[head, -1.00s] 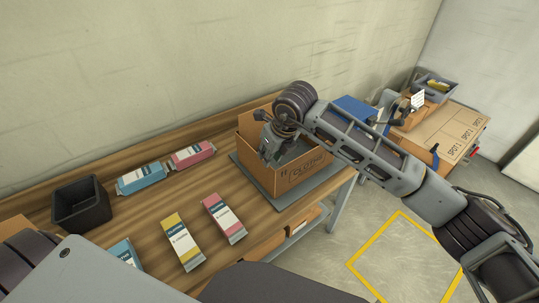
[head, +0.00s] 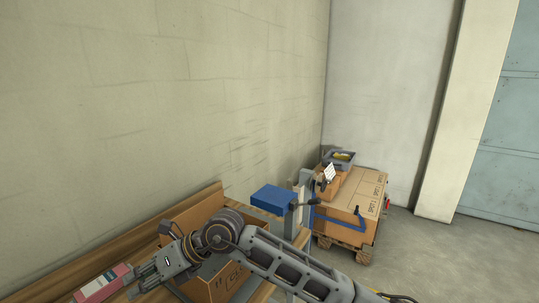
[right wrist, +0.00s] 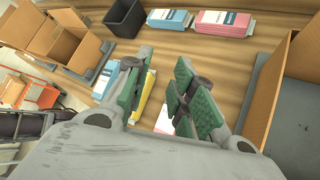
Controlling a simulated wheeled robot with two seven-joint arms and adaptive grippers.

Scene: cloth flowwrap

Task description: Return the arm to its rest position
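My right arm reaches in from the bottom of the head view, passing in front of an open cardboard carton (head: 228,284) on the wooden bench. My right gripper (head: 150,279) is at the carton's left side, above the bench. In the right wrist view its green-padded fingers (right wrist: 157,68) stand apart with nothing held between them. The carton's wall (right wrist: 291,95) shows at the right there, apart from the fingers. My left gripper is not in view.
A pink packet (head: 103,283) lies left of my gripper. The right wrist view shows a black bin (right wrist: 126,18), a blue packet (right wrist: 167,18) and another open carton (right wrist: 62,42). A blue box (head: 273,199) and a loaded pallet (head: 350,207) are beyond. Floor at right is clear.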

